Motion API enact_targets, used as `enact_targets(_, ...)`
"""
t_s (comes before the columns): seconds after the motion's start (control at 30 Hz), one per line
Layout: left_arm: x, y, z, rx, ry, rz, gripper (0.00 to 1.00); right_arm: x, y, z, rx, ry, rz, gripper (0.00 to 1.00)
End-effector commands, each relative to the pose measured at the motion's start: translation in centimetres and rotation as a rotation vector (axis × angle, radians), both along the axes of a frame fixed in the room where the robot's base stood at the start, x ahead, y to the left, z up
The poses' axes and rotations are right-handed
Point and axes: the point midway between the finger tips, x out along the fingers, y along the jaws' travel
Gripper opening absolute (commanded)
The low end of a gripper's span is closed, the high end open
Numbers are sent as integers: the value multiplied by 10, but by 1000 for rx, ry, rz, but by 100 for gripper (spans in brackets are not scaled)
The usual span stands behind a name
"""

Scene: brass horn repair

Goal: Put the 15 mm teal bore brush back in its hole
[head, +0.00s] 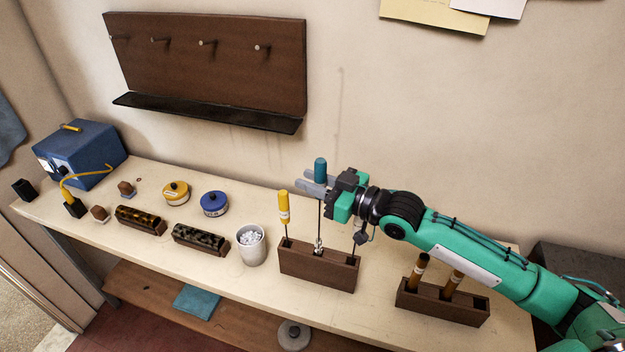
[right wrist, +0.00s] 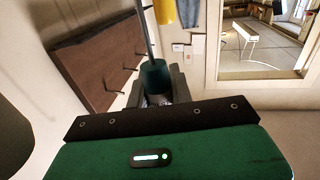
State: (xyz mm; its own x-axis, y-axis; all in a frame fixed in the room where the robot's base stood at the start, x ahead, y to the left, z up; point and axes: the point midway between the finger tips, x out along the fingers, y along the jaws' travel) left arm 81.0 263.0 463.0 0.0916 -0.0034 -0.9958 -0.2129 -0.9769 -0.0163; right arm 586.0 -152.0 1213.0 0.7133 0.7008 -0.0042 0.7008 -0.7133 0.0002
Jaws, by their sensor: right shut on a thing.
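The teal bore brush (head: 320,168) is held upright by its teal handle in my right gripper (head: 318,184). The handle also shows between the fingers in the right wrist view (right wrist: 155,75). Its thin rod runs down to a pale brush end at the middle of the dark wooden rack (head: 305,270). I cannot tell whether the tip is inside the hole or just above it. A yellow-handled brush (head: 284,207) stands upright in the rack's left end. A small dark piece (head: 361,237) shows above the rack's right end. My left gripper is not in view.
A second wooden rack (head: 442,309) with two brown-handled tools stands to the right, under my right arm. A white cup of pale pellets (head: 251,246) is left of the first rack. Blue (head: 214,204) and yellow (head: 176,193) tins stand farther left. A pegged wall board (head: 210,65) hangs behind.

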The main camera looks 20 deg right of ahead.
Motion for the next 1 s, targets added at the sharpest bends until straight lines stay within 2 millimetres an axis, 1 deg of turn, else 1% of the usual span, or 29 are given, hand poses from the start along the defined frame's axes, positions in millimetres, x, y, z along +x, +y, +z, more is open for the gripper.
enact_targets(1.0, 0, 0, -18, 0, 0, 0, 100, 0, 0, -26, -1, -1, 0, 0)
